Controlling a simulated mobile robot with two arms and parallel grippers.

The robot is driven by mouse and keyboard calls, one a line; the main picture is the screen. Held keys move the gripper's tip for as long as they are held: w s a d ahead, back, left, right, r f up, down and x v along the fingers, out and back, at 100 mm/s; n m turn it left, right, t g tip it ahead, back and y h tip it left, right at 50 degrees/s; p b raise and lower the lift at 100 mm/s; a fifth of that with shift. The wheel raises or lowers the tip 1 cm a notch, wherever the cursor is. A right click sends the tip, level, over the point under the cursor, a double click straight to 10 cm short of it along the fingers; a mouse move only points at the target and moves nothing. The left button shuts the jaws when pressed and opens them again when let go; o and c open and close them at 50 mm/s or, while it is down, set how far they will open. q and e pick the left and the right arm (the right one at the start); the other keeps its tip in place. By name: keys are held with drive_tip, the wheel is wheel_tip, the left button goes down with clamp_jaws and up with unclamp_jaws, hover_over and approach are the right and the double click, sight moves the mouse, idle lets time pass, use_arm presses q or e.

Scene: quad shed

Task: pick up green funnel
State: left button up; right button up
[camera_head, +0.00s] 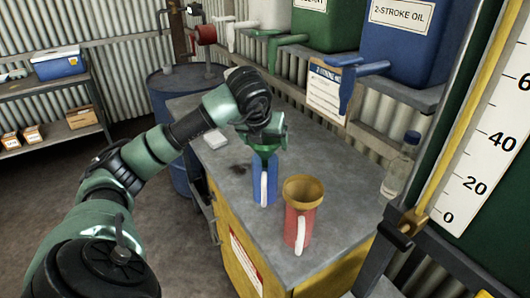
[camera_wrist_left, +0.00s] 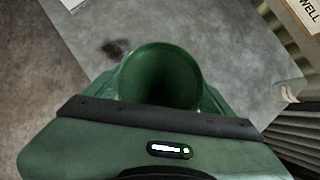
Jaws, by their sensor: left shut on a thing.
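The green funnel (camera_head: 264,157) sits at the top of a blue jug (camera_head: 265,184) on the workbench. In the left wrist view the funnel's round mouth (camera_wrist_left: 160,76) opens toward the camera, right at my gripper. My left gripper (camera_head: 266,147) comes down from above and is shut on the funnel. Its fingers are mostly hidden by the wrist housing and the funnel. Whether the funnel's spout is still inside the jug is hard to tell. My right gripper is not in view.
A red jug with a yellow funnel (camera_head: 303,190) stands close in front, to the right. The grey workbench (camera_head: 225,158) has free room at the left. A clear bottle (camera_head: 401,165) stands at the right. Large blue and green containers with spigots (camera_head: 347,80) hang over the back edge.

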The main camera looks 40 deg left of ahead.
use_arm(q)
wheel_tip(320, 180, up, 16)
drive_tip(key=shift+p, duration=0.4)
